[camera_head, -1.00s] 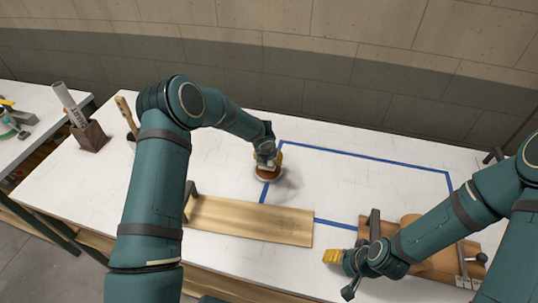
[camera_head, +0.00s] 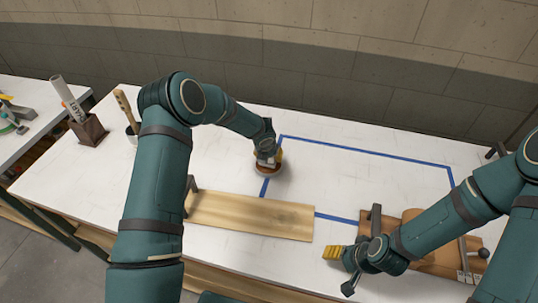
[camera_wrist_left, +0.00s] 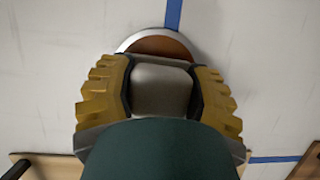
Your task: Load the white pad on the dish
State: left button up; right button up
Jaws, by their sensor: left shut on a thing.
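My left gripper (camera_head: 267,158) is shut on the pale pad (camera_wrist_left: 161,88), which sits between its yellow fingers. The round dish (camera_head: 269,177) stands on the white table under this gripper. In the left wrist view the dish's light rim (camera_wrist_left: 127,42) and reddish-brown inside show just past the pad. The gripper hides the near part of the dish, and I cannot tell whether the pad touches the brown surface. My right gripper (camera_head: 333,252) is low at the front right, and its yellow fingers show only partly.
A blue tape outline (camera_head: 365,153) marks the table right of the dish. A wooden board (camera_head: 250,215) lies in front. A brown board with fittings (camera_head: 425,262) is under my right arm. A dark holder (camera_head: 88,131) and a brush (camera_head: 127,112) stand at left. The taped area is mostly clear.

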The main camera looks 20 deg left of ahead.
pick_arm(q)
jog(key=shift+f+b, duration=0.3)
jog(key=shift+f, duration=0.25)
pick_arm(e)
jog(key=shift+f, duration=0.35)
dwell(0.9)
pick_arm(q)
jog(key=shift+r, duration=0.15)
pick_arm(e)
jog(key=shift+r, duration=0.1)
pick_arm(q)
notch_tip(320, 180, up, 2)
jog(key=shift+r+p, duration=0.25)
jog(key=shift+p, duration=0.85)
pick_arm(e)
notch_tip(320, 180, up, 2)
pick_arm(q)
jog(key=shift+r+p, duration=0.45)
jog(key=shift+r, duration=0.65)
pick_arm(e)
jog(key=shift+r, duration=0.45)
pick_arm(q)
jog(key=shift+r, duration=1.05)
pick_arm(e)
jog(key=shift+f, duration=0.1)
